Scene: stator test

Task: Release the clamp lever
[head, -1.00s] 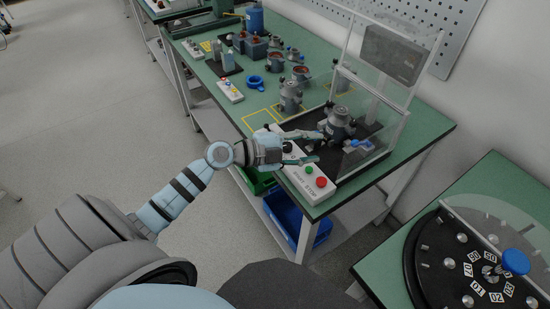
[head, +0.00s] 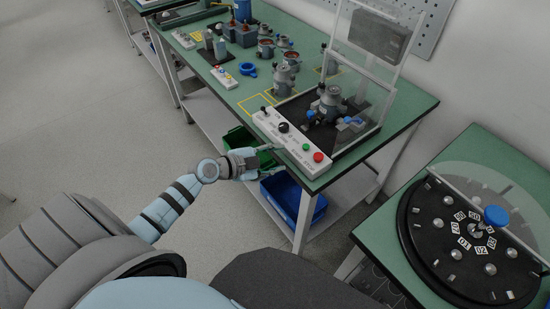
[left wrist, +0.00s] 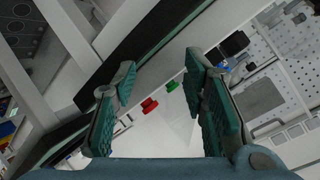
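A test fixture with a black base (head: 346,142) stands on the green bench and holds a grey stator housing (head: 330,101). Two blue-handled clamp parts flank it: a left blue handle (head: 310,114) and a right blue handle (head: 352,120). Which one is the lever, and whether it is fully released, I cannot tell. My left gripper (head: 273,160) is open and empty, in front of the bench edge and apart from the fixture. In the left wrist view its two green-padded fingers (left wrist: 168,105) stand wide apart. My right gripper is not in view.
A white control panel (head: 268,121) with a black knob, green button (head: 306,147) and red button (head: 318,157) lies before the fixture. A clear guard frame (head: 391,75) rises around it. Blue bin (head: 284,196) sits below. A round dial table (head: 470,243) is at right.

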